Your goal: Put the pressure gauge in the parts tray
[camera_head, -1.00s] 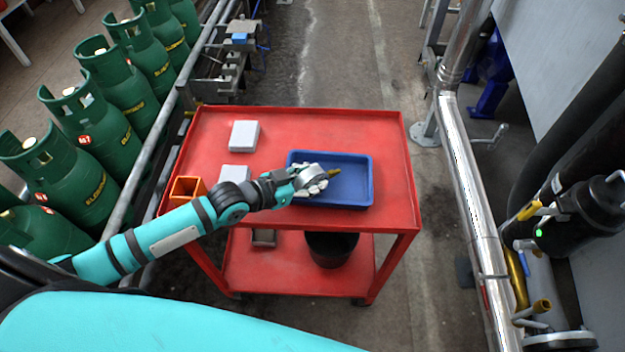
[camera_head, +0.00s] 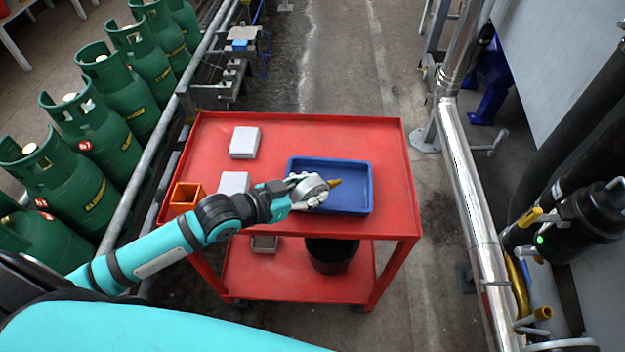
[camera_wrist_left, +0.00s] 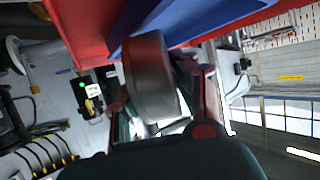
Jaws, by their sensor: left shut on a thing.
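The pressure gauge (camera_head: 312,187) is a round grey body with a brass stem pointing right. My left gripper (camera_head: 308,192) is shut on it, over the left part of the blue parts tray (camera_head: 350,165). In the left wrist view the gauge (camera_wrist_left: 151,78) sits between the fingers of the left gripper (camera_wrist_left: 165,90), with the blue tray (camera_wrist_left: 200,18) close beyond it. I cannot tell whether the gauge touches the tray. The visible floor of the tray is empty. My right gripper is not in view.
The tray stands on a red cart (camera_head: 300,130). Two white boxes (camera_head: 244,142) and an orange open container (camera_head: 186,196) are on the cart's left side. A black bucket (camera_head: 332,254) is on the lower shelf. Green gas cylinders (camera_head: 85,180) line the left; a metal pipe (camera_head: 462,180) runs on the right.

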